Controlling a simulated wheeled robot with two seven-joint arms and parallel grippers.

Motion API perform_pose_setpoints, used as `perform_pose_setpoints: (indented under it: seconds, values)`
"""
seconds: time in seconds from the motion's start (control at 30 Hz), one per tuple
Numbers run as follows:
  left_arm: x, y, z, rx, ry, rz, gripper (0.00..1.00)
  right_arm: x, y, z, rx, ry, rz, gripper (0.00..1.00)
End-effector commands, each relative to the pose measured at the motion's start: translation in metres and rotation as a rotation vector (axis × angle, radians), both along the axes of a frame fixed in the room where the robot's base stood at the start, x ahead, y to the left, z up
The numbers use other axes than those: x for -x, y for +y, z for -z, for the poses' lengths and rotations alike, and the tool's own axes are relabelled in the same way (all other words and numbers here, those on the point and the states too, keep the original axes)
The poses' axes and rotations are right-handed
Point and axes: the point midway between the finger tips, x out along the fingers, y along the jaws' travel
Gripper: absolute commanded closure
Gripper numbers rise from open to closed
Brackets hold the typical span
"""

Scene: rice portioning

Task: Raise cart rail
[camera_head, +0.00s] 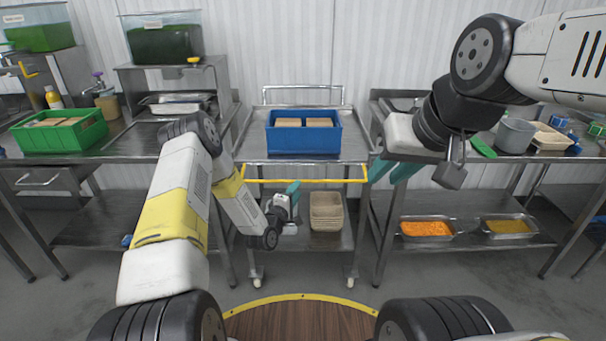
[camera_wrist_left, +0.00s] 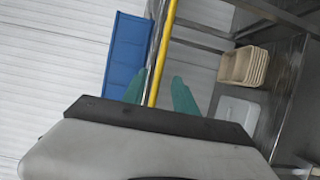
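The cart (camera_head: 258,148) stands in the middle of the head view. Its yellow rail (camera_head: 325,181) runs level across the front, just below the top shelf. My left gripper (camera_head: 291,189) is at the rail's middle, reaching up from below. In the left wrist view, its teal fingers (camera_wrist_left: 158,92) are apart, and the yellow rail (camera_wrist_left: 160,55) passes through the gap between them. Whether they touch the rail is unclear. My right gripper (camera_head: 389,172) hangs near the rail's right end, with its teal fingers apart and nothing visible between them.
A blue crate (camera_head: 303,142) with brown boxes sits on the cart's top. Stacked beige containers (camera_head: 326,214) stand on its lower shelf. Steel tables flank the cart closely, with a green crate (camera_head: 62,137) at left and a grey pot (camera_head: 514,135) at right.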

Motion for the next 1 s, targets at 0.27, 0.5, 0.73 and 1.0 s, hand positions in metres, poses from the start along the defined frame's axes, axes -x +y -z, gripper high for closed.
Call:
perform_pose_setpoints:
  seconds: [0.27, 0.5, 0.73, 1.0]
  values:
    - [-0.041, -0.018, 0.000, -0.002, -0.003, 0.001, 0.66, 0.000, 0.000, 0.000, 0.000, 0.000, 0.000, 0.73]
    - [-0.062, -0.026, 0.001, -0.003, 0.000, 0.001, 0.66, 0.000, 0.000, 0.000, 0.000, 0.000, 0.000, 0.73]
    - [-0.064, -0.026, 0.001, -0.002, 0.000, 0.001, 0.66, 0.000, 0.000, 0.000, 0.000, 0.000, 0.000, 0.73]
    - [-0.063, -0.026, 0.001, -0.002, 0.000, 0.001, 1.00, 0.000, 0.000, 0.000, 0.000, 0.000, 0.000, 0.73]
